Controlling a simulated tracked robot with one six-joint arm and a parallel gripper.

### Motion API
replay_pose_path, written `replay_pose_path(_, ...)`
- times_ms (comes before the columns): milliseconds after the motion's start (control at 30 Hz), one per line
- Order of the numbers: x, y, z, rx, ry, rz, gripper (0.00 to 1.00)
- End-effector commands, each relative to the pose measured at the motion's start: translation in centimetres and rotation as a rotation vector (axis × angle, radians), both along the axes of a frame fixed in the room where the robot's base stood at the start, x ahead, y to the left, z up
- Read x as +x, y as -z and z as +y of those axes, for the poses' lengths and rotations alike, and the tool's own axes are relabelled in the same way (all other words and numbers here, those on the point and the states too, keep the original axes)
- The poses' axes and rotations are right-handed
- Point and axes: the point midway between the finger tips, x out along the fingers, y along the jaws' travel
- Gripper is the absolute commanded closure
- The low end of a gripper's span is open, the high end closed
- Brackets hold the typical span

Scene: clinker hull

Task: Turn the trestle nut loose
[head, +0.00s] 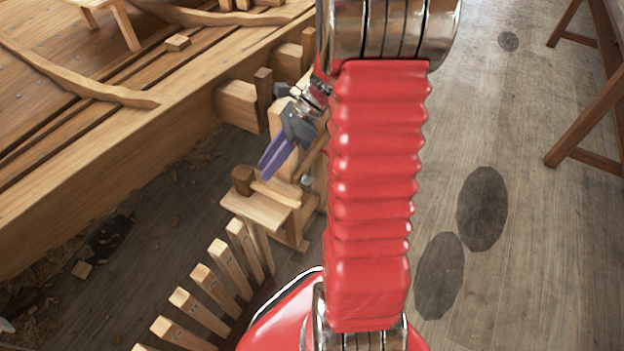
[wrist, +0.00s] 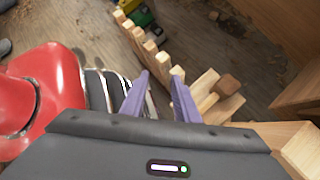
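A dark brown block (head: 243,180) sits on the trestle's board, beside a pale rod. It also shows in the wrist view (wrist: 227,86), right of the fingers and apart from them. A small grey piece (head: 308,181) shows by the trestle, partly behind my arm. I cannot tell which of these is the nut.
A row of pale upright posts (head: 205,270) runs left and below the trestle; it shows beyond the fingers in the wrist view (wrist: 150,50). The wooden hull (head: 130,135) fills the left. Open floor (head: 520,250) lies right, with a brown trestle (head: 590,120) at the edge.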

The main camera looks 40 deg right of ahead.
Motion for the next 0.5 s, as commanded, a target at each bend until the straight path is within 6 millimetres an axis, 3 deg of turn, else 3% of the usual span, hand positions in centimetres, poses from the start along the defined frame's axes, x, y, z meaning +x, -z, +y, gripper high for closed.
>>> replay_pose_path(500, 0.9, 8.2, -8.3, 0.426, 0.573, 0.323, 0.72)
